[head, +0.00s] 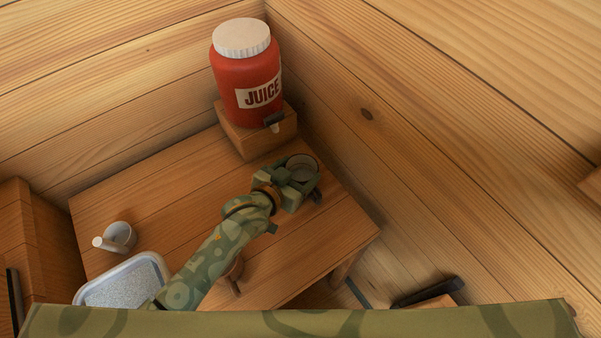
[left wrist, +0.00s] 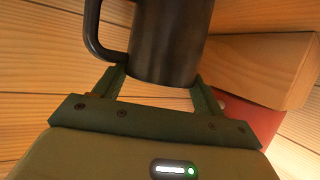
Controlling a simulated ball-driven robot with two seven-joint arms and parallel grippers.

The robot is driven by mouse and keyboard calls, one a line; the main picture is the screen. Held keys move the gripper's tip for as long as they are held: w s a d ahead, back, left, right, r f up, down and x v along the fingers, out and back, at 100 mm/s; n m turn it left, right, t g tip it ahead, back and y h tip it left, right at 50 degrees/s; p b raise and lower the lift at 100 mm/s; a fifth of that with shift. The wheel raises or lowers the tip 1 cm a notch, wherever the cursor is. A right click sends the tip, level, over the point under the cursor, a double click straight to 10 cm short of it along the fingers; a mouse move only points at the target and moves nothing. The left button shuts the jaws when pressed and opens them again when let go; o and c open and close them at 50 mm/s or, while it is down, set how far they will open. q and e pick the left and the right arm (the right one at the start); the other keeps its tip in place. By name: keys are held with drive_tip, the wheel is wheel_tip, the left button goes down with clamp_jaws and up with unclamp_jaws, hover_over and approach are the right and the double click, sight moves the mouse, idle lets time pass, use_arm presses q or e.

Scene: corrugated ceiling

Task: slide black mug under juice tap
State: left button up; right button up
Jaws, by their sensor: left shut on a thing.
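The black mug (head: 303,166) is at the tip of my left arm on the wooden table, just in front of the juice stand. My left gripper (head: 298,184) is shut on it, with a finger on either side. In the left wrist view the dark mug (left wrist: 170,45) sits between the fingers, its handle to the left. The red juice jar (head: 245,78) with a white lid stands on a wooden block (head: 250,140) in the back corner. Its tap (head: 274,122) sticks out toward the mug's side; the mug looks slightly forward of it. My right gripper is not in view.
A pale mug (head: 119,236) and a grey tray (head: 150,262) are at the table's left. A small brown item (head: 235,270) is partly hidden by my left arm. Plank walls close off the back. The table's right front is bare.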

use_arm(q)
drive_tip(key=shift+w+a+r, duration=0.25)
drive_tip(key=shift+w+a, duration=0.25)
drive_tip(key=shift+w, duration=0.3)
drive_tip(key=shift+w+a+f+b, duration=0.1)
drive_tip(key=shift+w+a+b, duration=0.1)
drive_tip(key=shift+w+a, duration=0.65)
drive_tip(key=shift+w+a+f+b, duration=0.15)
drive_tip(key=shift+w+a, duration=0.3)
drive_tip(key=shift+w, duration=0.65)
drive_tip(key=shift+w+a+b, duration=0.25)
drive_tip(key=shift+w+a, duration=0.4)
drive_tip(key=shift+w, duration=0.35)
drive_tip(key=shift+w+a+r, duration=0.1)
drive_tip(key=shift+w+a, duration=0.1)
drive_tip(key=shift+w, duration=0.05)
